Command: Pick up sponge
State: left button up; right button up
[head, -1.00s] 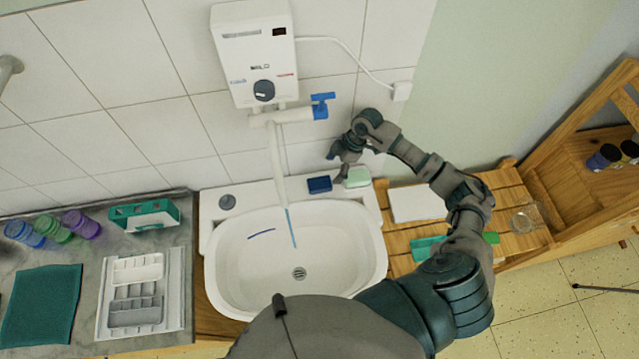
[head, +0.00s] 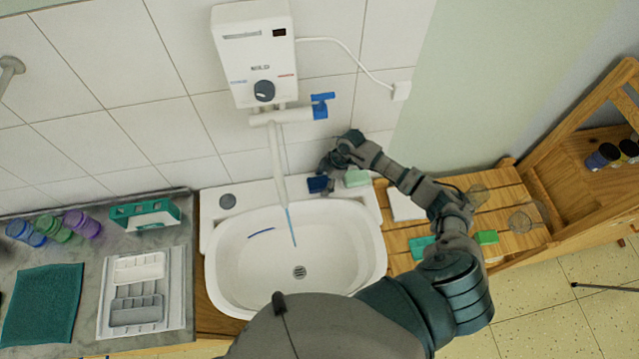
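A dark blue sponge-like block (head: 317,184) lies on the back right ledge of the white sink. A pale green block (head: 356,178) lies just right of it; I cannot tell if it is a sponge or soap. My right gripper (head: 328,176) is low over the ledge, at the blue block. Its fingers look spread, and one covers the block's right end. Whether they touch it is not clear. My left gripper is out of view.
The white sink basin (head: 340,270) has a spout (head: 279,165) standing left of the gripper, below a water heater (head: 252,60). A wooden slatted table (head: 410,240) at right holds a green block (head: 487,238). Cups and a tray (head: 172,290) stand on the left counter.

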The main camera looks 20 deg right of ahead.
aim_at(319, 184)
jog(key=c, duration=0.6)
jog(key=shift+r, duration=0.5)
jog(key=r, duration=0.1)
jog(key=s+r, duration=0.1)
jog(key=shift+a+r, duration=0.15)
jog(key=shift+r, duration=0.15)
jog(key=s+a, duration=0.2)
jog(key=s, duration=0.2)
jog(key=s+a+r, duration=0.1)
jog(key=s+a, duration=0.1)
jog(key=s, duration=0.3)
jog(key=s+a+b, duration=0.1)
jog(key=s+a, duration=0.1)
jog(key=s, duration=0.2)
jog(key=shift+s+r, duration=0.25)
jog(key=shift+s, duration=0.1)
